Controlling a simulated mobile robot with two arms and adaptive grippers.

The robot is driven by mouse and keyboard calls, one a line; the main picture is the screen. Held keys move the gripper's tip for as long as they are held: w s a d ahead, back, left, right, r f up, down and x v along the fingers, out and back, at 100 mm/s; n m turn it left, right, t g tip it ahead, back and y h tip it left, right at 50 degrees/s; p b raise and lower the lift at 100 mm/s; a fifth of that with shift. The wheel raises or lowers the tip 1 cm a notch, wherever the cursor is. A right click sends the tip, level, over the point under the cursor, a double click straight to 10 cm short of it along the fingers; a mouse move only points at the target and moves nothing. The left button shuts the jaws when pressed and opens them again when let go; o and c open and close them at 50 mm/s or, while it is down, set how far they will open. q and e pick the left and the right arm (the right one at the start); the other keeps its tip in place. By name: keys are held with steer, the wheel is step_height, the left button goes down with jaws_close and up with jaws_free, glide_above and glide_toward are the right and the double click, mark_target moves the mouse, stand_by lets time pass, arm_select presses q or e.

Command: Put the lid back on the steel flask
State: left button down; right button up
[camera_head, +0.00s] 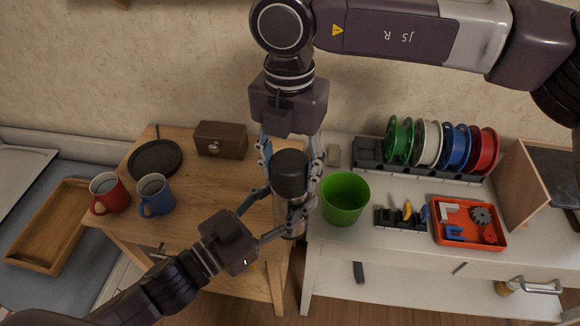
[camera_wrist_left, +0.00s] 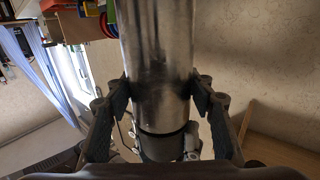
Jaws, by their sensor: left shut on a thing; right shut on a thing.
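The steel flask (camera_head: 288,218) is a shiny silver cylinder, held off the furniture in front of the gap between the two tables. My left gripper (camera_head: 286,200) is shut around its body; in the left wrist view the flask (camera_wrist_left: 160,75) stands between both fingers (camera_wrist_left: 160,105). The black lid (camera_head: 291,165) is in my right gripper (camera_head: 291,174), which reaches down from the top with a finger on each side. In the head view the lid lines up over the flask's top end. The lid hides the flask's mouth, and I cannot tell whether they touch.
The wooden table (camera_head: 225,185) carries a red mug (camera_head: 108,192), a blue mug (camera_head: 155,195), a black round plate (camera_head: 155,159) and a wooden box (camera_head: 221,139). The white table (camera_head: 390,215) holds a green cup (camera_head: 345,198), several spools (camera_head: 430,144) and a red tray (camera_head: 468,240).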

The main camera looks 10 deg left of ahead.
steer(key=m, duration=0.4)
steer(key=shift+w, duration=0.2)
steer(key=o, duration=1.3)
steer(key=shift+o, duration=0.2)
steer(key=shift+s, duration=0.1)
step_height(320, 180, up, 12)
steer(key=shift+r, duration=0.1)
